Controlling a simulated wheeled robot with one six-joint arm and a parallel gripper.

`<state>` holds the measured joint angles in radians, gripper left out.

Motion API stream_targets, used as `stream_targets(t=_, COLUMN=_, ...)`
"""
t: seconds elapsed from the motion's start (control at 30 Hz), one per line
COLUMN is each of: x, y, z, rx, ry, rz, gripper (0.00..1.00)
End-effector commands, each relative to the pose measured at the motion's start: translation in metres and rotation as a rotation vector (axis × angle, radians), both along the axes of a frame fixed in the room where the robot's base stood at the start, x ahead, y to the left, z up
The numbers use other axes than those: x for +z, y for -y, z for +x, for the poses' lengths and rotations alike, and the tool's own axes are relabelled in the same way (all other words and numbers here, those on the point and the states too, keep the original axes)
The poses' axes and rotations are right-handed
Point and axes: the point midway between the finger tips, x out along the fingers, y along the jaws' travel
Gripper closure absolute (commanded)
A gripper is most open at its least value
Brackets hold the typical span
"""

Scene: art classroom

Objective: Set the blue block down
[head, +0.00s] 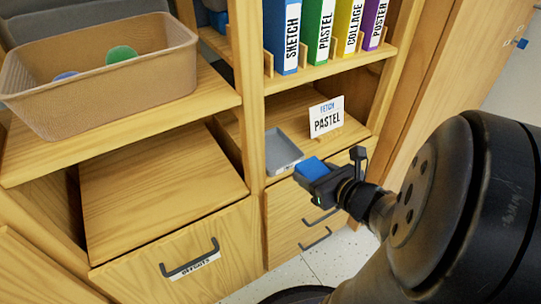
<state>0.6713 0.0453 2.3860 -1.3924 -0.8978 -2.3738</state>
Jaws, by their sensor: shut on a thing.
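The blue block (313,168) is held in my gripper (323,172), whose jaws are shut on it. The block shows at the tip of the gripper, in front of the lower right shelf (281,103) and just right of a small grey tray (282,152). In this view the block looks raised near the shelf's front edge; the gap beneath it cannot be told. The gripper hides part of the shelf edge and the drawer front behind it.
A card reading "FETCH PASTEL" (326,117) stands behind the block. Labelled binders (319,36) stand on the shelf above. A tan bin (104,84) with balls sits at upper left. Drawers with dark handles (190,263) are below. The lower left shelf (150,190) is clear.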

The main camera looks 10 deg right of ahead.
Motion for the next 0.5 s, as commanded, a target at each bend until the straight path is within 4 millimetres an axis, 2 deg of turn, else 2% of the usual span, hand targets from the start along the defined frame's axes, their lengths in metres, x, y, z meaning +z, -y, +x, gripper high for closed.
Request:
stream_targets(t=0.23, x=-0.002, y=-0.011, z=0.025, rx=0.009, ry=-0.001, rz=0.000, gripper=0.64)
stream_targets(t=0.5, x=-0.002, y=-0.027, z=0.076, rx=0.009, ry=0.000, rz=0.000, gripper=0.64)
